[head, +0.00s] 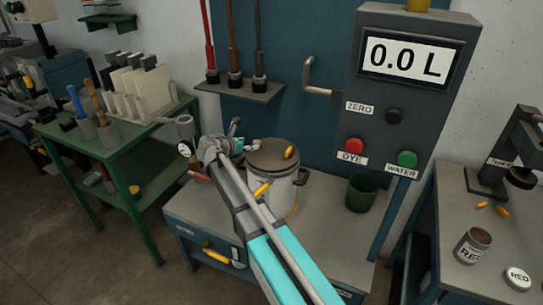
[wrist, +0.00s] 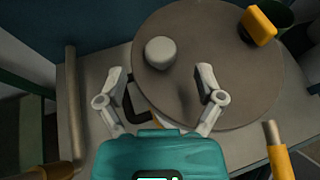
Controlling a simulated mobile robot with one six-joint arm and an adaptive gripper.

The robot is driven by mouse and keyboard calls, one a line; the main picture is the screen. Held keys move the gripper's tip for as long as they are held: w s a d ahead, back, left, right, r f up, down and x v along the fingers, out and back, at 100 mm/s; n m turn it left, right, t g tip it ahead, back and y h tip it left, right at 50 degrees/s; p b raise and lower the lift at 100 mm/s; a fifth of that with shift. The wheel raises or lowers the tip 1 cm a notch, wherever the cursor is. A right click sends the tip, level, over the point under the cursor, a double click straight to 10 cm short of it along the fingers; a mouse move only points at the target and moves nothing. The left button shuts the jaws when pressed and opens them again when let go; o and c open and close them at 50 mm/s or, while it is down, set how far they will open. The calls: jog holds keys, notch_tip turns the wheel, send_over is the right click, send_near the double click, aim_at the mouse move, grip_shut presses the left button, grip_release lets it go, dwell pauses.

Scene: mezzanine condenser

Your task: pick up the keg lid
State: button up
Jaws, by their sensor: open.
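The keg lid (head: 272,156) is a round brown-grey disc on top of the pale metal keg (head: 284,196) on the bench. A small yellow piece shows on the lid (wrist: 225,75) in both views. In the wrist view a rounded light-grey knob (wrist: 160,52) stands on the lid near its left edge. My gripper (wrist: 160,82) is open and empty, with its fingers spread at the lid's near left edge and the knob just beyond the gap between them. In the head view my gripper (head: 238,145) is at the keg's left, and my arm hides part of the keg.
A dark green cup (head: 362,192) stands right of the keg. A grey control box (head: 412,90) reading 0.0 L hangs above it. A bent pipe (head: 312,78) juts out behind the keg. A green cart (head: 110,145) stands left. A right-hand bench holds a can (head: 473,246).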

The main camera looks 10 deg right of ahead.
aim_at(256, 142)
jog(key=shift+b+x, duration=0.6)
jog(key=shift+x, duration=1.5)
jog(key=shift+r, duration=0.1)
jog(key=shift+c, duration=0.3)
grip_shut()
